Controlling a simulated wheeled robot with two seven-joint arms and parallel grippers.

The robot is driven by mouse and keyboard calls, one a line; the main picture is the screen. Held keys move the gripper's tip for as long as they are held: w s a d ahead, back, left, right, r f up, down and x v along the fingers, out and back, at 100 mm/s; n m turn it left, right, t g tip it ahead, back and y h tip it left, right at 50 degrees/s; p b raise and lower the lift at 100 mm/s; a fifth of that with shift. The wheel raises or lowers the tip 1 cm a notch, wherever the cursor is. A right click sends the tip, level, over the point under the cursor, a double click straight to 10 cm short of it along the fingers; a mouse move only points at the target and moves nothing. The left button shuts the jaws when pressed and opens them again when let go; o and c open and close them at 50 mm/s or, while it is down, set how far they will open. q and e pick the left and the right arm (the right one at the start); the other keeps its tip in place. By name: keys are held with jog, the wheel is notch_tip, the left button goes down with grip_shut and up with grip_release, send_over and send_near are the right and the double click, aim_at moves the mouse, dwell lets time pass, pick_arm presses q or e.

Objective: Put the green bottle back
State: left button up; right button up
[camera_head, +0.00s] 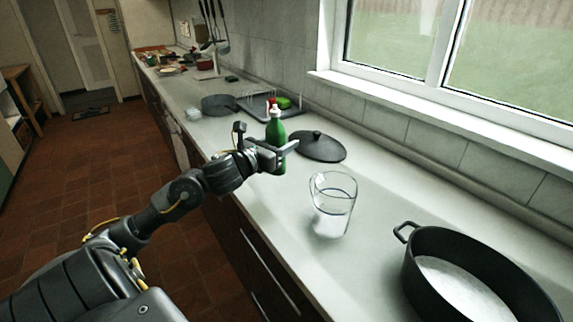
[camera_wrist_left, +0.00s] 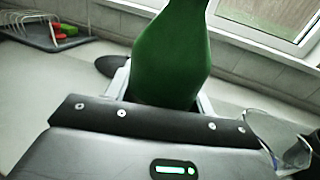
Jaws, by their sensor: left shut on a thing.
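The green bottle (camera_head: 276,132) has a pale cap and stands upright in the jaws of my left gripper (camera_head: 283,149) above the near part of the counter. In the left wrist view the green bottle (camera_wrist_left: 175,55) fills the top middle, between the two fingers (camera_wrist_left: 160,92) of my left gripper. The gripper is shut on it. The bottle's base is partly hidden by the gripper, and I cannot tell whether it touches the counter. My right gripper is not in view.
A black lid (camera_head: 319,147) lies right of the bottle. A clear glass (camera_head: 332,205) and a large black pot (camera_head: 480,275) stand nearer. Behind are a dish rack (camera_head: 262,103) with a green-and-red item, and a dark pan (camera_head: 219,105). The window wall bounds the counter at right.

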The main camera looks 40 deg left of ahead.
pick_arm(q)
jog(key=w+f, duration=0.1)
jog(key=f, duration=0.2)
jog(key=w+a+f, duration=0.1)
jog(key=w+f, duration=0.1)
jog(key=f, duration=0.1)
jog(key=w+a+f, duration=0.1)
jog(key=w+f, duration=0.1)
jog(key=shift+a+f+p, duration=0.15)
jog(key=shift+f+p, duration=0.25)
jog(key=shift+s+f, duration=0.1)
jog(key=shift+f, duration=0.05)
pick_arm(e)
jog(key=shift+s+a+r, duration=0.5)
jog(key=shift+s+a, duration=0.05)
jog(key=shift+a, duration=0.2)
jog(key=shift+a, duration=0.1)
pick_arm(q)
jog(key=shift+f, duration=0.2)
jog(key=o, duration=1.1)
jog(key=shift+c, duration=0.2)
jog(key=shift+o, duration=0.5)
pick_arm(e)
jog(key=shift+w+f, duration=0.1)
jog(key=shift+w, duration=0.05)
